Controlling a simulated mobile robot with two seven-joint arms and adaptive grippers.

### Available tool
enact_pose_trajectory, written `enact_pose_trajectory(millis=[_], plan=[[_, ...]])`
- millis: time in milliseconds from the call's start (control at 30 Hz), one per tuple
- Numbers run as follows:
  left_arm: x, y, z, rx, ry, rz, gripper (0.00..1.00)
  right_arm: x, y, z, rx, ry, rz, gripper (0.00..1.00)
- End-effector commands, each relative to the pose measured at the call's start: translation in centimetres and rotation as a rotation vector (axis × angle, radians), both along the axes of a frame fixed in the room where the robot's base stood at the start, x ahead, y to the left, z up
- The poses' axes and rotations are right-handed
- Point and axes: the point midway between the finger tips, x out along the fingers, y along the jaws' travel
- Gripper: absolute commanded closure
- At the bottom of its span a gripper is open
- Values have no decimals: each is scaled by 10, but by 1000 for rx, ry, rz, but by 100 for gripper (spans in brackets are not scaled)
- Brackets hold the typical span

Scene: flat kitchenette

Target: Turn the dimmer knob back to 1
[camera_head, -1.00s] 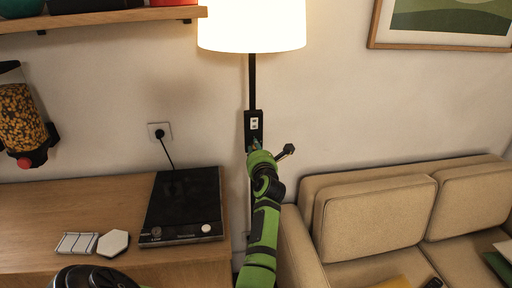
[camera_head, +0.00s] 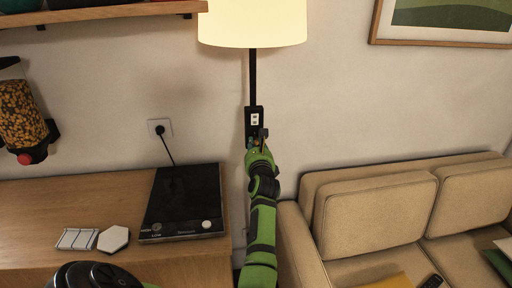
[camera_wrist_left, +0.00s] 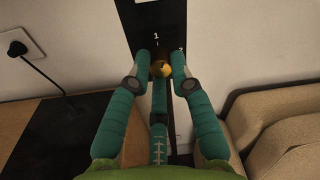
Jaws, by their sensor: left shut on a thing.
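The dimmer knob (camera_wrist_left: 161,69) is a small brass-coloured knob on a black panel (camera_wrist_left: 142,20) in the left wrist view. A white "1" is printed above it and another mark, partly hidden, is at its right. My left gripper (camera_wrist_left: 160,78) has its teal fingers closed around the knob from both sides. In the head view my left gripper (camera_head: 254,143) is at the lower end of the panel (camera_head: 253,120) and hides the knob there. The lamp (camera_head: 252,24) above is lit with a soft cream glow. The knob's pointer cannot be made out. My right gripper is out of view.
A wooden counter (camera_head: 60,205) with a black cooktop (camera_head: 183,200) stands left of my arm. A beige sofa (camera_head: 375,218) stands close on the right. A shelf (camera_head: 100,17) and a dispenser (camera_head: 22,115) are at the left.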

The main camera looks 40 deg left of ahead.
Motion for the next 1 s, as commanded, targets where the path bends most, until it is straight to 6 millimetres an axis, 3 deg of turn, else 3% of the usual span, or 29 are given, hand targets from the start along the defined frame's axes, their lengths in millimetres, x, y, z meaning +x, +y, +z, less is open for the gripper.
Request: enact_pose_trajectory(millis=[400,1000], plan=[[0,0,-1,-162,-206,-1,100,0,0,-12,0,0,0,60],[0,0,1,-206,-261,0,100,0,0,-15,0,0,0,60]])
